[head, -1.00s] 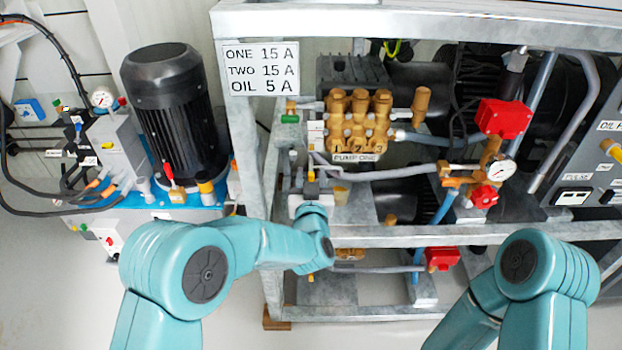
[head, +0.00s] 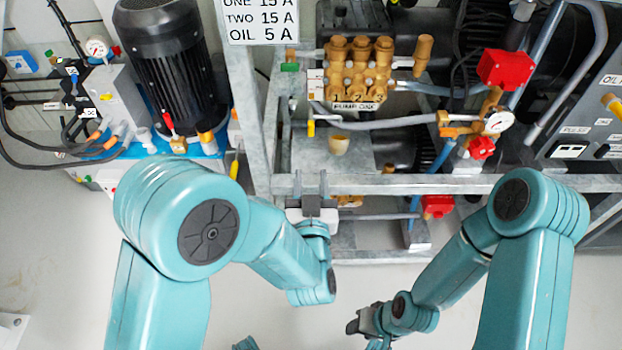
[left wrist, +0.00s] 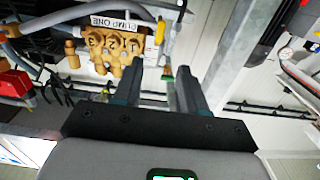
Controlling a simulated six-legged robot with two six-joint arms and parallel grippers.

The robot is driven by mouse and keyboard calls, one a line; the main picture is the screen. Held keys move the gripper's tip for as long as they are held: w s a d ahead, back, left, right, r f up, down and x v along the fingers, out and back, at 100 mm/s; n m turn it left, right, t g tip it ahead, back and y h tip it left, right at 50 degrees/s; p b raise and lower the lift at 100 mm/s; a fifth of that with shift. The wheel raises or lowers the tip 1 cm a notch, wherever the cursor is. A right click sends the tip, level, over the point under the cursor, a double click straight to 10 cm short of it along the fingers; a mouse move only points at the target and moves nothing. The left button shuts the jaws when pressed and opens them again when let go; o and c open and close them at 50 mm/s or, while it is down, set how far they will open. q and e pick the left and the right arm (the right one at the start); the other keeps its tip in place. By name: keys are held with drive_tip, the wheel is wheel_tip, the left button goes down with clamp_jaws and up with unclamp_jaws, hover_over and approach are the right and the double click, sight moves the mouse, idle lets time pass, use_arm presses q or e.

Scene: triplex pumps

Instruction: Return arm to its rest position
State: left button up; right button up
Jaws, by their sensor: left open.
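My left arm (head: 275,250) reaches in from the left of the head view, its forearm bent toward the pump frame. Its gripper (head: 311,183) is open in front of the frame's lower rail, with two dark fingers pointing away from me. In the left wrist view the same gripper (left wrist: 158,82) shows parted fingers with nothing held between them. My right arm (head: 450,270) is bent at the lower right. Its gripper (head: 366,322) points left, low over the floor; its fingers are too unclear to judge.
The galvanized frame (head: 450,184) holds a brass pump (head: 358,75) labelled PUMP ONE, red boxes (head: 506,68) and a gauge (head: 498,122). A black motor (head: 165,70) stands at left. A yellow-handled valve (head: 310,128) sits above the left gripper. The floor (head: 50,250) in front is open.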

idle(0.4)
use_arm(q)
drive_tip(key=w+a+f+n+g+y, duration=0.1)
drive_tip(key=a+f+y, duration=0.15)
drive_tip(key=a, duration=0.35)
drive_tip(key=w+a+f+n+g+y, duration=0.1)
drive_tip(key=a+f, duration=0.3)
drive_tip(key=a, duration=0.2)
drive_tip(key=s+a+f+g, duration=0.35)
drive_tip(key=a+f, duration=0.35)
drive_tip(key=f, duration=0.4)
drive_tip(key=s+f+n+g+h, duration=0.1)
drive_tip(key=s+f+g+h, duration=0.35)
drive_tip(key=s+f, duration=0.3)
drive_tip(key=s+d+f+g+h, duration=0.2)
drive_tip(key=s+d+g, duration=0.15)
drive_tip(key=s, duration=0.35)
drive_tip(key=s+d+f+g+h, duration=0.1)
drive_tip(key=s+d+f+g, duration=0.1)
drive_tip(key=s+d+g, duration=0.3)
wheel_tip(320, 180, up, 28)
drive_tip(key=s+a+p, duration=0.1)
drive_tip(key=p, duration=2.6)
drive_tip(key=shift+a+m+t, duration=0.3)
drive_tip(key=shift+m+t, duration=0.1)
drive_tip(key=shift+t, duration=0.05)
